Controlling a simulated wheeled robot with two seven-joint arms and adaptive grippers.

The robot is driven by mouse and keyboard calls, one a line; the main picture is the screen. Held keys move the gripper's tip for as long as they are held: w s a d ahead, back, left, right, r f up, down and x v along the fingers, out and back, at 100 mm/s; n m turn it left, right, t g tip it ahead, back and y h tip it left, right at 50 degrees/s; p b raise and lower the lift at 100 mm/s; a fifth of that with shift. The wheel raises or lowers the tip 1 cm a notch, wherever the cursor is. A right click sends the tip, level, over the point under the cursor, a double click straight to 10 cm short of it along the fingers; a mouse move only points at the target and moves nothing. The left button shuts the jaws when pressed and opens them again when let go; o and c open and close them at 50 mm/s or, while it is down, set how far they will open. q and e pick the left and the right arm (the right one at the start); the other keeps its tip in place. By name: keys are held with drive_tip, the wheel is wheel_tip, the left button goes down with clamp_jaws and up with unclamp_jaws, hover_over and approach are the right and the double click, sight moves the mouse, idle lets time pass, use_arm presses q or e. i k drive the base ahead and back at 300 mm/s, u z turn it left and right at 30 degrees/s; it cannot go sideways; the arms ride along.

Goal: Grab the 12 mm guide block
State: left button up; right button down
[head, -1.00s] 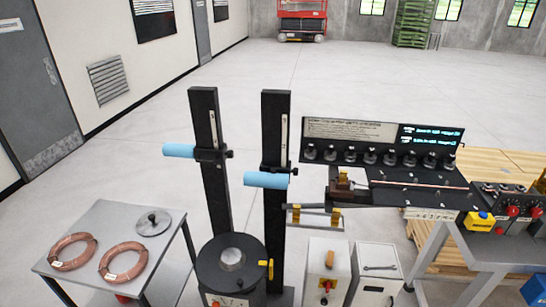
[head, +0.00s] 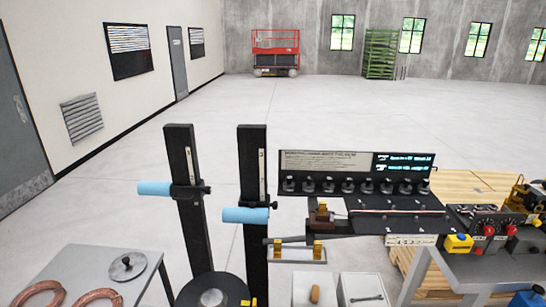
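Several small dark guide blocks with light tops stand in a row (head: 348,185) along the foot of a black panel on the bench. Their size markings are too small to read, so I cannot tell which is the 12 mm one. Neither of my grippers shows in the head view.
A thin copper tube (head: 400,211) lies on the black bench top in front of the row. Two black posts (head: 252,175) with blue rollers stand left of the bench. A grey table (head: 75,270) holds copper coils. Red-knobbed controls (head: 488,231) are at right. Open floor lies behind.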

sight(322, 209)
drive_tip(key=u, duration=3.1)
drive_tip(key=k, duration=1.95)
drive_tip(key=z, duration=2.25)
